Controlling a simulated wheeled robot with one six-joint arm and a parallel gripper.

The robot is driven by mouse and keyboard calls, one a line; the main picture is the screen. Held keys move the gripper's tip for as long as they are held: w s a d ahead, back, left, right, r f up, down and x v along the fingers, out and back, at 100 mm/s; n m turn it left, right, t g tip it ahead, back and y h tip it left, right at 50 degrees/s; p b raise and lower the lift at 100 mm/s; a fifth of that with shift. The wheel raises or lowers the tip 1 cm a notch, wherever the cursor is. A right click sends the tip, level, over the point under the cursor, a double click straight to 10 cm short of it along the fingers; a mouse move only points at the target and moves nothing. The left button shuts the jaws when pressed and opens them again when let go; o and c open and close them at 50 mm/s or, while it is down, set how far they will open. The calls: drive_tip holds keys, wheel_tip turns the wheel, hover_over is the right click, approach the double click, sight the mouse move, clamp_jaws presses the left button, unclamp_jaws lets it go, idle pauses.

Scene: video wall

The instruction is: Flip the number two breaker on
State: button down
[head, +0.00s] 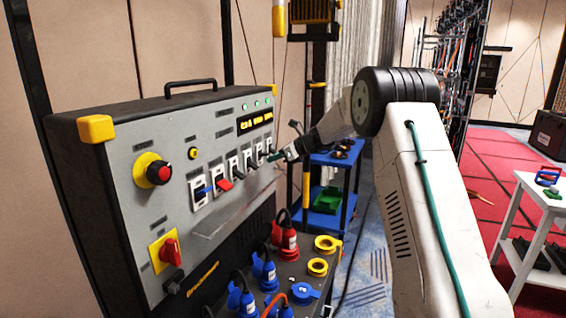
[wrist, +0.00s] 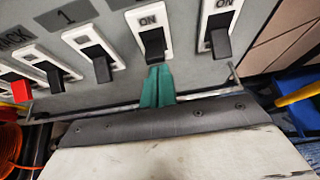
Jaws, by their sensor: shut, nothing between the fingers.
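The breaker row is on the front of a grey panel box (head: 150,150). In the wrist view a label "1" is above one black-levered breaker (wrist: 100,66). The breaker to its right, by order number two (wrist: 153,44), has its own label cut off at the top edge. Its black lever points down, below a visible "ON" mark. My gripper (wrist: 158,84) is shut and empty, its green fingertips just below that lever; I cannot tell whether they touch it. The head view shows my gripper (head: 274,157) at the right end of the row.
Another black breaker (wrist: 219,42) is close on the right, also with "ON" showing. A red-levered breaker (head: 224,184) and a red knob (head: 159,173) are further left. Blue and red plugs (head: 285,240) stand below the panel. A blue cart (head: 325,220) is behind my arm.

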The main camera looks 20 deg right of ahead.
drive_tip(key=shift+r, duration=0.8)
drive_tip(key=v, duration=0.9)
drive_tip(key=shift+s+d+f, duration=0.2)
drive_tip(key=shift+s+f, duration=0.1)
idle(0.5)
